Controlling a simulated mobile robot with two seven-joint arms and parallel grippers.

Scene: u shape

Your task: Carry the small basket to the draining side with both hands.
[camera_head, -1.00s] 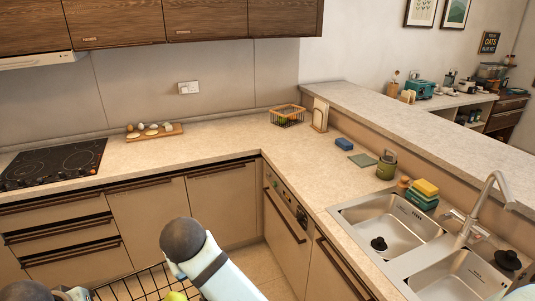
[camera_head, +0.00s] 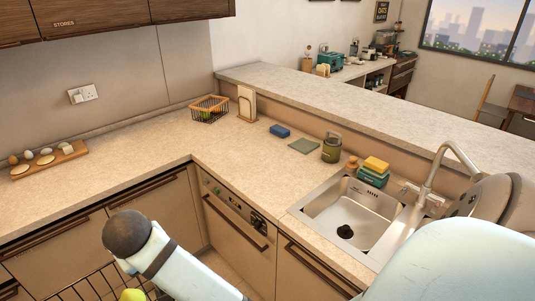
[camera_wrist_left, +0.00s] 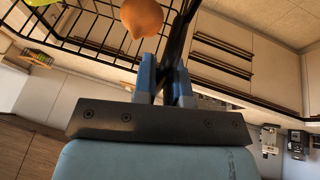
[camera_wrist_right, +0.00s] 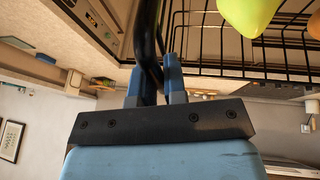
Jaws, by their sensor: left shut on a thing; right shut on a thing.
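The black wire basket (camera_head: 86,289) shows at the bottom left of the head view, in front of the counter fronts, with a yellow-green fruit (camera_head: 133,295) in it. My left gripper (camera_wrist_left: 165,78) is shut on a dark bar of the basket (camera_wrist_left: 85,42); an orange fruit (camera_wrist_left: 142,17) shows beside it. My right gripper (camera_wrist_right: 154,80) is shut on another dark bar; the basket wires (camera_wrist_right: 225,70) and a yellow-green fruit (camera_wrist_right: 248,12) lie to its right. Both grippers are out of the head view. The sink (camera_head: 350,215) is at the right; my arm hides part of that side.
A wood-rimmed wire basket (camera_head: 208,110) stands in the counter corner. Round grey discs (camera_head: 485,205) stand at the right. The counter (camera_head: 245,160) before them is clear.

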